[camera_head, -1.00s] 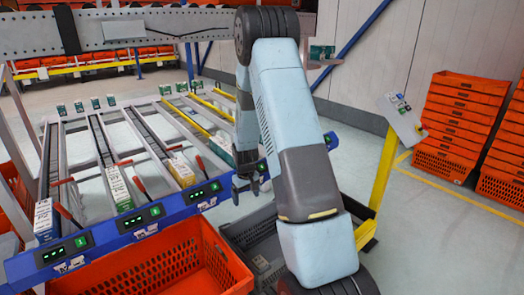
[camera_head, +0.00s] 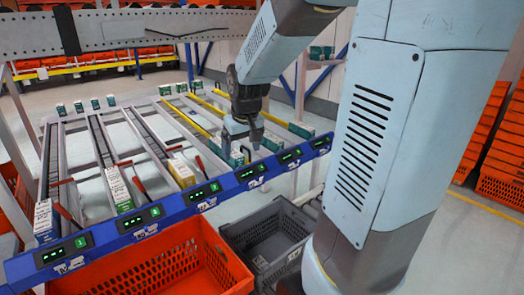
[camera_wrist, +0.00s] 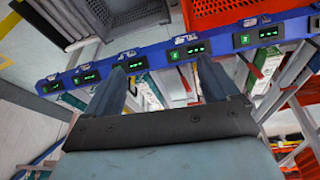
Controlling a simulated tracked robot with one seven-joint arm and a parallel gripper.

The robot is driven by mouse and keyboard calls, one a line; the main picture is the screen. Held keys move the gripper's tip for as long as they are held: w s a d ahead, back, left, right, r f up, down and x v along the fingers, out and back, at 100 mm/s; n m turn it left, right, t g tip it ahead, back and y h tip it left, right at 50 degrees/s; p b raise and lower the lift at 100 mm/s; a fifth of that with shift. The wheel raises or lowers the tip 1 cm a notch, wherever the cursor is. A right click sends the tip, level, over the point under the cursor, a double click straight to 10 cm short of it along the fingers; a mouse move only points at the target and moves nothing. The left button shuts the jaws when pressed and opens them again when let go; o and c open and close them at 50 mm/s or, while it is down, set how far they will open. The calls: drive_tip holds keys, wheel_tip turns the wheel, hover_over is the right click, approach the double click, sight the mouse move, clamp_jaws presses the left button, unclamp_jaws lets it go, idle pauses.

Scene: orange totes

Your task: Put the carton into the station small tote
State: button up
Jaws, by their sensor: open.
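Several cartons stand at the lower ends of the rack lanes. A teal and white carton (camera_head: 237,157) is right beside my gripper (camera_head: 245,150), partly hidden by it. A grey tote (camera_head: 228,236), apparently empty, stands below the rack front. A larger orange tote (camera_head: 150,262) stands to its left. I cannot tell for sure which one is the station small tote.
A blue rail (camera_head: 185,205) with lit displays runs along the rack front. Other cartons are white (camera_head: 43,218), white and green (camera_head: 118,188), and yellow (camera_head: 181,170). Red levers stick up between lanes. Orange totes (camera_head: 490,150) are stacked at the right.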

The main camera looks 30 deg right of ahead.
drive_tip(key=s+a+r+t, duration=0.1)
drive_tip(key=s+r, duration=0.3)
drive_tip(key=s, duration=0.5)
drive_tip(key=s+a+r, duration=0.2)
drive_tip(key=s+r, duration=0.2)
drive_tip(key=s, duration=0.5)
drive_tip(key=shift+s+a+r+m+t, duration=0.2)
drive_tip(key=shift+s+m+t, duration=0.1)
drive_tip(key=shift+s+t, duration=0.1)
